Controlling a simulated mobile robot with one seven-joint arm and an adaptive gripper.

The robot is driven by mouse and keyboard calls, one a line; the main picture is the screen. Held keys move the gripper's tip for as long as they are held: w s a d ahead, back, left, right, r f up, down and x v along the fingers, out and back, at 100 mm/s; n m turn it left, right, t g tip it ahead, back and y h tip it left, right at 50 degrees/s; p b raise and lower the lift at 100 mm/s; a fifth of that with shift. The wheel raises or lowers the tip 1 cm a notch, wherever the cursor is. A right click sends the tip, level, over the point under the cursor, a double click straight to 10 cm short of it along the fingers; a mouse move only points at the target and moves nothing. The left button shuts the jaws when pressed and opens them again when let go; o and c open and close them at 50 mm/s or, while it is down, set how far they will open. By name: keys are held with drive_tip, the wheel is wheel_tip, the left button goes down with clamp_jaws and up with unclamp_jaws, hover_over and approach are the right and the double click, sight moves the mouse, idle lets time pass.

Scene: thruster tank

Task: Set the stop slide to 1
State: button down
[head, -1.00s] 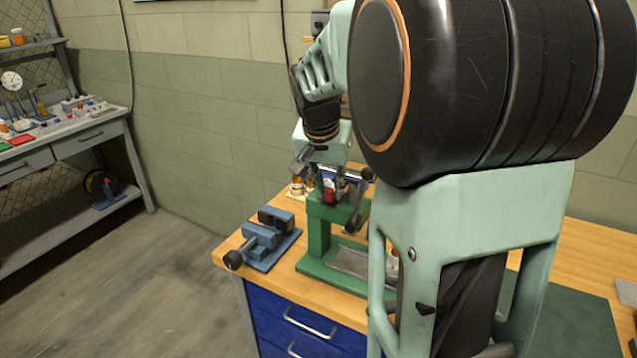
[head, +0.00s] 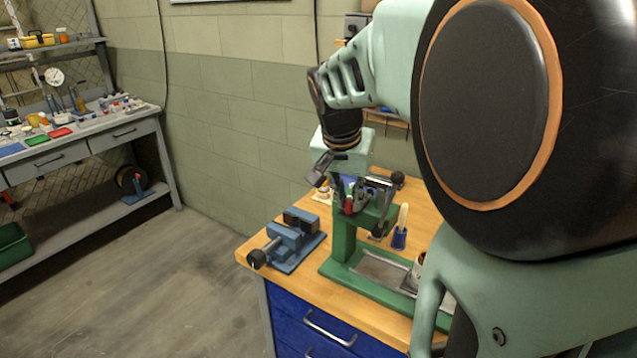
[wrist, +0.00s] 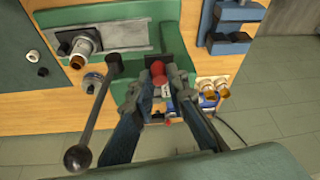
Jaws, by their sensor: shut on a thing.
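The green press (head: 345,240) stands on the wooden bench. A red knob (head: 348,204) sits at its upper part and looks like the grip of the stop slide; it also shows in the wrist view (wrist: 158,70). My gripper (wrist: 156,88) has its two fingers on either side of this knob and is shut on it. In the head view my gripper (head: 356,190) is at the top of the press, partly hidden by my wrist.
A lever with a dark ball end (wrist: 78,158) reaches out left of my fingers in the wrist view. A blue vise (head: 290,240) stands left of the press. A blue holder (head: 399,238) stands right of it. Small bottles (wrist: 208,92) stand behind the press.

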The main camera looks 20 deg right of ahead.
drive_tip(key=shift+s+a, duration=0.1)
drive_tip(key=shift+a, duration=0.05)
drive_tip(key=c, duration=1.9)
unclamp_jaws()
drive_tip(key=shift+s+a, duration=0.1)
drive_tip(key=shift+r, duration=0.35)
wheel_tip(320, 180, up, 9)
drive_tip(key=shift+r, duration=0.15)
